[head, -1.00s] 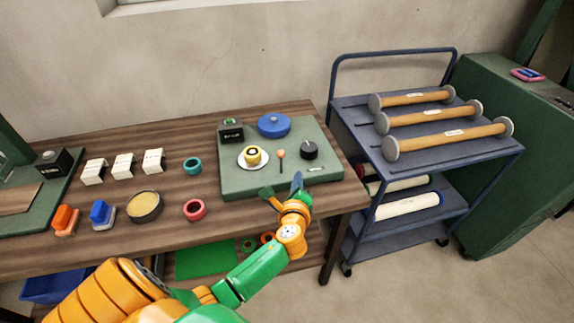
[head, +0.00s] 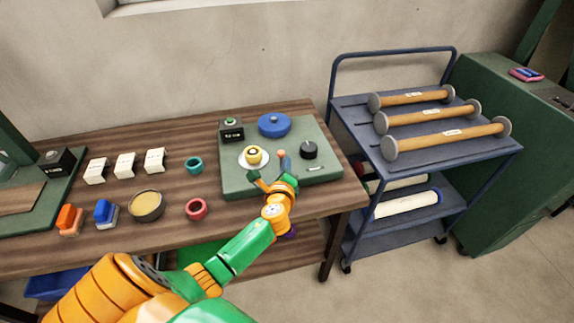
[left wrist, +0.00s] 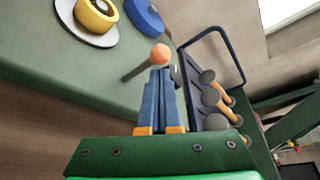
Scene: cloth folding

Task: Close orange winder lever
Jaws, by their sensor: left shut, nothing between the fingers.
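The winder lever (head: 281,155) has a round orange knob on a thin dark stem and stands on the green winder plate (head: 318,178). It also shows in the left wrist view (left wrist: 160,54), with its stem slanting down to the left. My left gripper (head: 286,165) is at the lever in the head view. In the left wrist view its blue-grey fingers (left wrist: 160,76) are together and empty, tips just below the knob. I cannot tell whether they touch the lever. A yellow spool (head: 253,155) sits on a white disc left of the lever. My right gripper is not in view.
On the plate are a black knob (head: 309,149), a blue round part (head: 274,124) and a dark box with a green button (head: 231,130). Teal (head: 194,165) and red (head: 196,208) rings lie left. A blue cart (head: 440,155) stands right of the table.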

